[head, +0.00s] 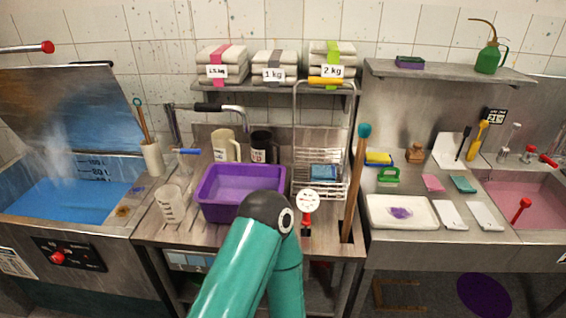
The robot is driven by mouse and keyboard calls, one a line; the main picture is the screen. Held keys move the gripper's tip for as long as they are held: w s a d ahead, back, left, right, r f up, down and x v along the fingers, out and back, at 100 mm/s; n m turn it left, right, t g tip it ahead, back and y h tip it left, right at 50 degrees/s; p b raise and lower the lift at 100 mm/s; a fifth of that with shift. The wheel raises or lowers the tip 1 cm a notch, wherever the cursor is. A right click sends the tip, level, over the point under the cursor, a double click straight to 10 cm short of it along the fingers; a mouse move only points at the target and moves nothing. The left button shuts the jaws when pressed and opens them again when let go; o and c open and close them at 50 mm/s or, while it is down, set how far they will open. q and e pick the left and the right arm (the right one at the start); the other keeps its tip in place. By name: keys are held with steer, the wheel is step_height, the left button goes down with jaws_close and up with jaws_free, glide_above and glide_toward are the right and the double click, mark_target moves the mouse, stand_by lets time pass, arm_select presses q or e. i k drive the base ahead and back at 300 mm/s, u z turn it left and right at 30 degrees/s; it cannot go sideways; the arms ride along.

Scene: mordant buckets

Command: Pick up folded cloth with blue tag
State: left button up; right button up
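Three stacks of folded off-white cloth lie on the upper shelf. The left stack (221,59) has a pink band, the middle stack (274,66) a grey band and the right stack (333,54) a green band. Each has a white weight label. I see no cloth with a clear blue tag. A small blue item (323,171) lies in the wire rack; I cannot tell whether it is cloth. One of my teal arms rises from the bottom middle, its dark elbow joint in front of the purple tub. Neither gripper is in view.
A blue vat (70,200) is left, a pink sink (525,205) right. A white tray (402,212) stands near the right bench's front.

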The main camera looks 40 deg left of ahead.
mark_target(320, 172)
steer(key=u, duration=0.3)
steer(key=i, duration=0.9)
steer(key=u, duration=0.45)
steer(key=k, duration=0.85)
steer(key=u, duration=0.2)
steer(key=i, duration=1)
steer(key=u, duration=0.05)
